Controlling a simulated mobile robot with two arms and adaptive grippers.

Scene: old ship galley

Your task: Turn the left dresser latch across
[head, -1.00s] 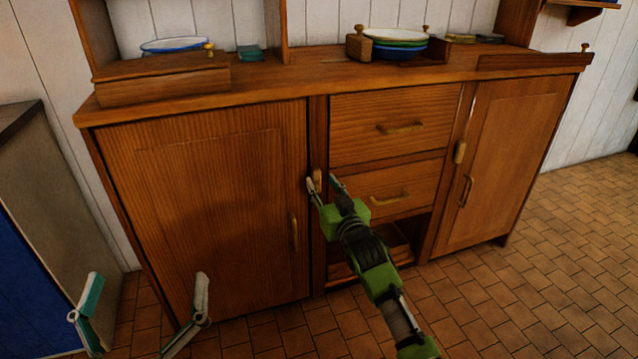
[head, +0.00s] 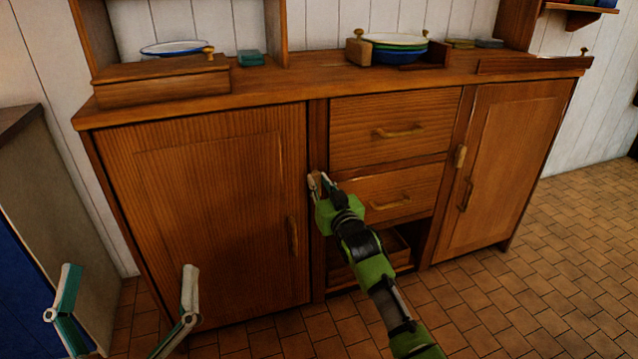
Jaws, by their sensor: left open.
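The left dresser latch (head: 317,182) is a small pale wooden piece on the post beside the left door (head: 205,215). It stands roughly upright, and my gripper covers most of it. My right gripper (head: 319,180), on the green arm, has its two fingers close together on either side of this latch and looks shut on it. My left gripper (head: 125,268) is open and empty at the lower left, in front of the dresser and apart from it. The left door is closed, with an upright handle (head: 292,236).
Two drawers (head: 393,130) fill the middle, above an open recess. The right door (head: 505,165) has its own latch (head: 461,157), upright. Tiled floor lies free at right.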

